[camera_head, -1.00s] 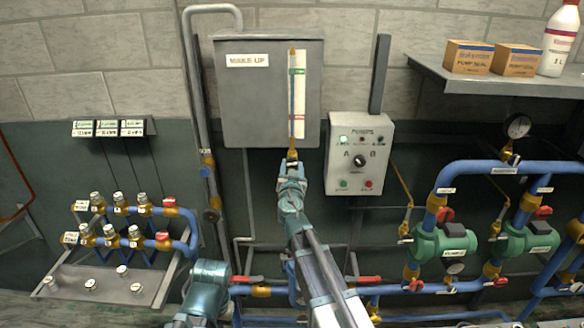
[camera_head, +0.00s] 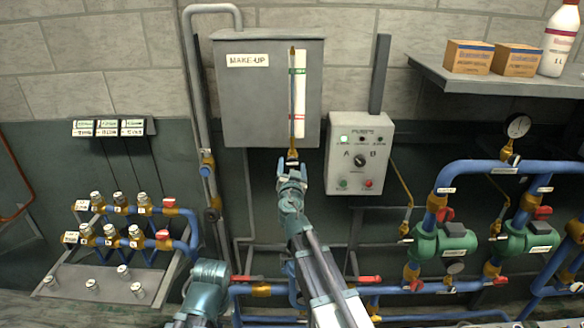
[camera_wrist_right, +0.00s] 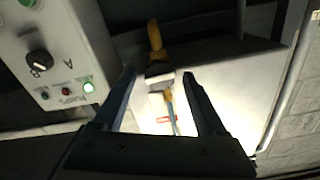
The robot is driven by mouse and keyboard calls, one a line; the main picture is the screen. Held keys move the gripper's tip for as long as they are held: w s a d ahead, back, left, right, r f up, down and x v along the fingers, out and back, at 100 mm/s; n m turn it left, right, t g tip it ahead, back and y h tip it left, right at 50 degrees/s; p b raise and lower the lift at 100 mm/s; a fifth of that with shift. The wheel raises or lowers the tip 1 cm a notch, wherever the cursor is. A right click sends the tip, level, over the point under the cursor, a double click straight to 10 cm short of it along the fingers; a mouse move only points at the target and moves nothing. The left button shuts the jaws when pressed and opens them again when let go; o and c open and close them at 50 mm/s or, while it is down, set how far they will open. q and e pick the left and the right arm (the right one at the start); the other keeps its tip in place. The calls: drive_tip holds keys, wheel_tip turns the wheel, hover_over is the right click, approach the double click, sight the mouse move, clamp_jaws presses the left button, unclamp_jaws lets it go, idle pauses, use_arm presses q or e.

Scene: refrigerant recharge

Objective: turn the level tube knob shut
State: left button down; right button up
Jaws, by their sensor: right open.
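The level tube (camera_head: 292,95) runs upright on the front of the grey MAKE-UP tank (camera_head: 240,105). A brass fitting (camera_head: 292,154) sits at its lower end, where the knob is; the knob's own angle is too small to read. My right gripper (camera_head: 291,168) is open and empty just below this fitting, with a small gap. In the right wrist view, the brass fitting (camera_wrist_right: 155,36) and a pale block-like end (camera_wrist_right: 160,79) show beyond and between the two spread fingers (camera_wrist_right: 158,98), not clasped.
The grey control box (camera_head: 359,160) with a selector and lit green lamp stands close to the right of the gripper. A grey pipe (camera_head: 201,110) rises on the left. Blue pipes with red-handled valves (camera_head: 363,279) run below. Green pumps (camera_head: 445,243) stand at the right.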

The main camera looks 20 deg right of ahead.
drive_tip(key=v, duration=0.7)
drive_tip(key=s+a+f+n+g+h+b, duration=0.1)
drive_tip(key=s+a+f+g, duration=0.1)
drive_tip(key=s+f+g, duration=0.45)
drive_tip(key=s+a+f+n+g+b, duration=0.15)
drive_tip(key=s+f+g, duration=0.25)
drive_tip(key=s+f, duration=0.5)
drive_tip(key=s+a+f+n+g+y, duration=0.4)
drive_tip(key=s+a+f+n+g, duration=0.3)
drive_tip(key=s+a, duration=0.4)
wheel_tip(320, 180, down, 2)
drive_tip(key=s+n, duration=0.1)
drive_tip(key=s, duration=0.1)
drive_tip(key=shift+s+f+y, duration=0.15)
drive_tip(key=shift+s+y, duration=0.25)
drive_tip(key=shift+a, duration=0.15)
